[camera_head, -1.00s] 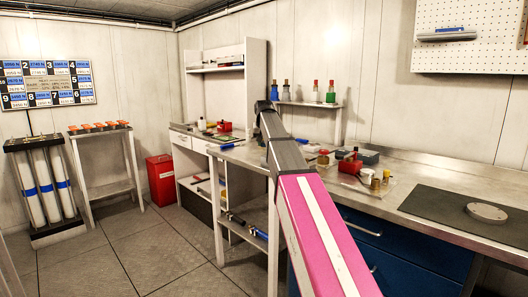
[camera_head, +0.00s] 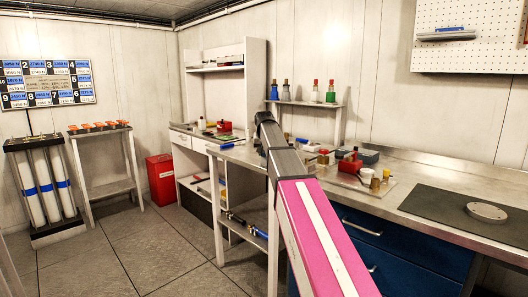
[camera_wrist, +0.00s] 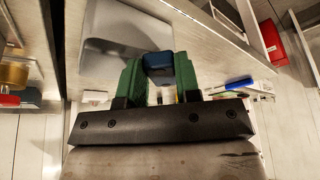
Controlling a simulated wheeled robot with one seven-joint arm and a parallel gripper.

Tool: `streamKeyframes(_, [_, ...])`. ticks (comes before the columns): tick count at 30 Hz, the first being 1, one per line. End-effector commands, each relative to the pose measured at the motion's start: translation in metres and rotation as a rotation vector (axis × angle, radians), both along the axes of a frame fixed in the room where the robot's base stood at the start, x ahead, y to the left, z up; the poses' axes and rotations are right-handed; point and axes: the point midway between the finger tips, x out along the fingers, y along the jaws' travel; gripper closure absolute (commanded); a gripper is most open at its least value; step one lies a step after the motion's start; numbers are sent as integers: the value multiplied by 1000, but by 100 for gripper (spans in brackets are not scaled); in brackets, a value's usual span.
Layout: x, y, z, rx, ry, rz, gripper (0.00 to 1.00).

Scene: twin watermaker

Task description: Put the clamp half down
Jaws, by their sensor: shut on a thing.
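My gripper (camera_wrist: 158,80) shows in the wrist view with its two green fingers shut on a dark blue piece (camera_wrist: 158,62), which looks like the clamp half. The piece sits between the fingertips, and its lower side and full shape are hidden. A pale grey bench surface (camera_wrist: 195,35) lies beyond the fingers; I cannot tell whether the piece touches it. In the head view my arm hides my gripper and the held piece.
A workbench (camera_head: 455,170) runs along the right wall. Near my arm are a red device (camera_head: 350,163) and small brass parts. A small shelf (camera_head: 310,104) holds bottles. A red bin (camera_head: 161,180) stands on the floor; a stand with orange pieces (camera_head: 100,127) is at left.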

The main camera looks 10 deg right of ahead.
Motion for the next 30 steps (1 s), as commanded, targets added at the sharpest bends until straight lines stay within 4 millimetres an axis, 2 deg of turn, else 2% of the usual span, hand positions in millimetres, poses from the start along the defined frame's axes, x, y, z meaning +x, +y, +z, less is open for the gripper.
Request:
streamKeyframes(6, [0,0,-4,0,0,0,92])
streamKeyframes(7, [0,0,-4,0,0,0,66])
streamKeyframes(9, [0,0,-4,0,0,0,44])
streamKeyframes(20, [0,0,0,0,0,0,44])
streamKeyframes(25, [-4,1,19,0,-1,0,44])
streamKeyframes(30, [-17,3,50,0,-2,0,44])
